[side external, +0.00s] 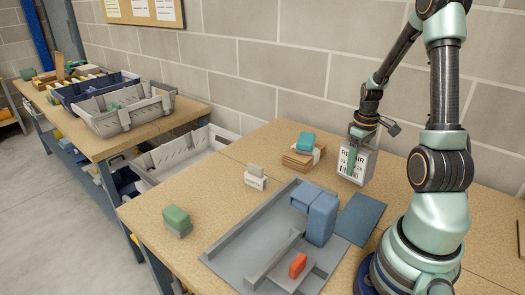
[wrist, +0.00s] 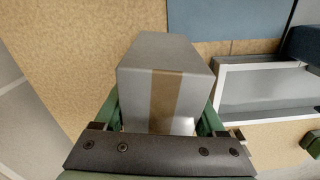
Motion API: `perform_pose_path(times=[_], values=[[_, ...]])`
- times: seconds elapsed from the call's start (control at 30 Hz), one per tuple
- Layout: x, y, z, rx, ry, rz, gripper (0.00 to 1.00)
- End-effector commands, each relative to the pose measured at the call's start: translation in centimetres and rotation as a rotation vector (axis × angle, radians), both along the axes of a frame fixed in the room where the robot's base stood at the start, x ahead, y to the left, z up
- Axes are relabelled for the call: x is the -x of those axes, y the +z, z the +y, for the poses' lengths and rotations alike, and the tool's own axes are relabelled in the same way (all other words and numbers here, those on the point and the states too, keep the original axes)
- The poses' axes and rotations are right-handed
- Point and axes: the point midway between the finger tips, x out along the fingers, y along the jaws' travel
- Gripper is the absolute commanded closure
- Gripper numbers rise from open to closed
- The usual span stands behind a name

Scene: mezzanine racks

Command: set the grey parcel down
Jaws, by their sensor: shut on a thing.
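The grey parcel (side external: 366,166) is a box with a white printed label on the side facing the side camera. In the wrist view the parcel (wrist: 190,65) shows a brown tape strip down its middle. My gripper (side external: 353,158) is shut on it, with a green finger on each side in the wrist view (wrist: 160,116). The parcel hangs upright, apparently above the back of the table, behind the blue mat (side external: 360,218). Its underside and any gap to the table are hidden.
A grey divided tray (side external: 226,256) holds blue boxes (side external: 322,218) and a red block (side external: 298,265). A cardboard stack with a teal block (side external: 305,143) stands left of the parcel, near a small sign (side external: 255,182). The mat is bare.

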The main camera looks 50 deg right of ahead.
Motion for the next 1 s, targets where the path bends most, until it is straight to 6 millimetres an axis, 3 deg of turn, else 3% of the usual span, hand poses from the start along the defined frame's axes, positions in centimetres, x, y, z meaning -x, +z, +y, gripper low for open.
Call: perform_pose_path(times=[0.2,0.7,0.73,0.77,0.8,1.0], values=[[0.0,-2.9,0.1,-0.002,0.000,0.002,1.00],[0.0,-3.7,0.0,0.000,0.000,0.000,1.00],[0.0,-3.7,0.0,-0.001,0.000,0.001,0.16],[0.0,-3.6,0.0,0.000,0.000,0.001,0.05],[0.0,-3.6,0.0,-0.001,0.000,0.001,0.00],[0.0,-3.6,0.0,-0.001,0.000,0.001,0.00]])
